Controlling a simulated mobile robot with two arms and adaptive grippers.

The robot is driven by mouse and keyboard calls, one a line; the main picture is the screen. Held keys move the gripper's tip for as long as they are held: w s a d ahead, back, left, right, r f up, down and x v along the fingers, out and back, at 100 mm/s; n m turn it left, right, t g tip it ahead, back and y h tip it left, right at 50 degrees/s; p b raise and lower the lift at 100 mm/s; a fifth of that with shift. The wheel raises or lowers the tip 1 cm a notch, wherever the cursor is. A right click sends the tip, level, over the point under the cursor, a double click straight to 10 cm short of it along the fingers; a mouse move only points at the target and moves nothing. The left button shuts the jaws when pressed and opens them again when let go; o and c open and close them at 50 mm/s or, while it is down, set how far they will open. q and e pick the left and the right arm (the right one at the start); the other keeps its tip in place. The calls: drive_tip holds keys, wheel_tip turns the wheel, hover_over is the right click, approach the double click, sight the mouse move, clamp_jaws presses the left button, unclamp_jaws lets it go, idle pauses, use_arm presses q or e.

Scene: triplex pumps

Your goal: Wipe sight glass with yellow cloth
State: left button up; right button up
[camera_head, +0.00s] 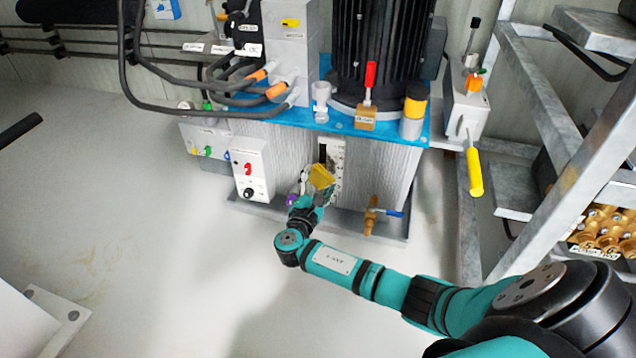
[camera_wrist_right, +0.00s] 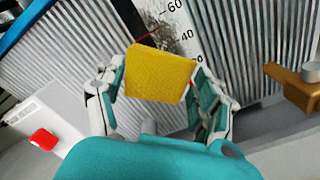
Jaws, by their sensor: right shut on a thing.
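The yellow cloth (camera_head: 321,176) is held in my right gripper (camera_head: 316,188), in front of the sight glass (camera_head: 337,155) on the face of the grey ribbed tank. In the right wrist view the cloth (camera_wrist_right: 160,73) is a flat square between the two fingers of the right gripper (camera_wrist_right: 155,88). There the sight glass (camera_wrist_right: 168,18) shows behind and above the cloth, with a white scale marked 60 and 40. The cloth hides its lower part. I cannot tell whether the cloth touches the glass. My left gripper is not in view.
A brass valve with a blue handle (camera_head: 388,212) sticks out to the right of the sight glass. A control box with a red switch (camera_head: 250,168) is on the left. A yellow-handled lever (camera_head: 474,172) hangs further right. The floor in front is clear.

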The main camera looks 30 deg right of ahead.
drive_tip(key=shift+b+x, duration=0.35)
drive_tip(key=shift+x, duration=0.65)
drive_tip(key=shift+s+d, duration=0.1)
